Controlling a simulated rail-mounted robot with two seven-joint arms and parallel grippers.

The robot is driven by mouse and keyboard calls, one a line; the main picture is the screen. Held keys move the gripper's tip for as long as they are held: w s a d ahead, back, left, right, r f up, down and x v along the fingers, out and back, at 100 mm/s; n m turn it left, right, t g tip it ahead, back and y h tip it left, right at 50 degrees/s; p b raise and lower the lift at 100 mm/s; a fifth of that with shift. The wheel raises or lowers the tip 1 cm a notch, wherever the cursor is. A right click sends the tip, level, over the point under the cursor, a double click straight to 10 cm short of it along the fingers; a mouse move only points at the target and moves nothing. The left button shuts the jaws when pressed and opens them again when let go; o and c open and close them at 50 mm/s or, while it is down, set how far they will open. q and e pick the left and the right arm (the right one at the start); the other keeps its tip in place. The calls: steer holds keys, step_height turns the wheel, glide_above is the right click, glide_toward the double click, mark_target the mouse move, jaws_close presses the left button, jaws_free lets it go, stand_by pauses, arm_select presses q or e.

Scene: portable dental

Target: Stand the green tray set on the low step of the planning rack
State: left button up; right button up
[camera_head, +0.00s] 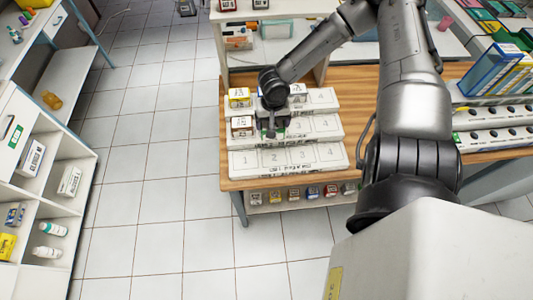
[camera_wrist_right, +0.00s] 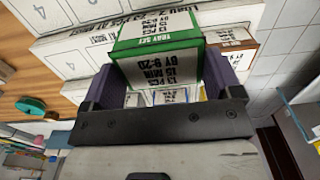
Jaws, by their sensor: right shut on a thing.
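The green tray set (camera_wrist_right: 158,42) is a box with a green edge and a white label, seen in the right wrist view. My right gripper (camera_wrist_right: 160,82) is shut on it, one purple finger on each side. In the head view my right gripper (camera_head: 271,131) is over the middle of the planning rack and mostly hides the box. The white stepped planning rack stands on the wooden table. Its low step (camera_head: 285,160) is bare, with slots 1 to 4 showing. My left gripper is not in view.
A brown-edged box (camera_head: 242,126) stands in slot 1 of the middle step. A yellow box (camera_head: 239,97) stands on the top step, with another box (camera_head: 298,91) farther right. Small boxes (camera_head: 293,193) line a shelf under the wooden table (camera_head: 364,80).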

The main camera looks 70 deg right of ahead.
steer(key=shift+w+a+f+b, duration=0.9)
steer(key=shift+w+a+f, duration=0.4)
steer(key=shift+f, duration=0.45)
steer(key=shift+w+a+f+b, duration=0.9)
steer(key=shift+w+a+f, duration=0.4)
steer(key=shift+f, duration=0.4)
steer(key=shift+w+a+f+b, duration=0.9)
steer(key=shift+w+a+f, duration=0.4)
steer(key=shift+f, duration=0.45)
steer(key=o, duration=0.8)
steer(key=shift+f, duration=0.1)
steer(key=shift+o, duration=0.2)
